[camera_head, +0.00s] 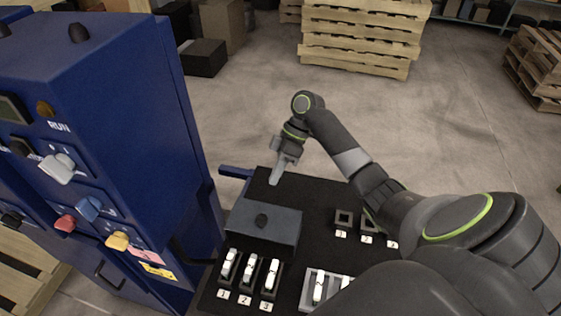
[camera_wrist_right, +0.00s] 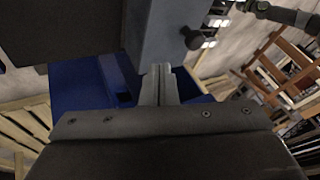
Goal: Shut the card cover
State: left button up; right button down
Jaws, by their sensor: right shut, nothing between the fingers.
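My right gripper (camera_head: 274,181) is shut and empty, pointing down just beyond the cover's far edge. In the right wrist view the shut fingers (camera_wrist_right: 159,70) are close to the blue-grey piece (camera_wrist_right: 165,28), whose dark knob (camera_wrist_right: 195,38) sticks out at the right. I cannot tell whether they touch. My left gripper is not in view.
The tall blue cabinet (camera_head: 100,100) with knobs and coloured handles stands at the left. Numbered slots with white pieces (camera_head: 248,268) lie in front of the cover. Numbered dark square holders (camera_head: 343,221) lie to its right. Pallets (camera_head: 365,35) stand on the floor behind.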

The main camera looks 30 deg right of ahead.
aim_at(268, 214)
jog(key=s+a+f+p, duration=0.1)
jog(key=a+f, duration=0.1)
jog(key=a, duration=0.1)
jog(key=s+a+f+p, duration=0.1)
jog(key=f, duration=0.1)
jog(key=shift+s+a+p, duration=0.2)
jog(key=shift+s+p, duration=0.1)
jog(key=shift+p, duration=0.05)
jog(key=shift+s+a, duration=0.3)
jog(key=shift+s, duration=0.15)
jog(key=shift+f, duration=0.2)
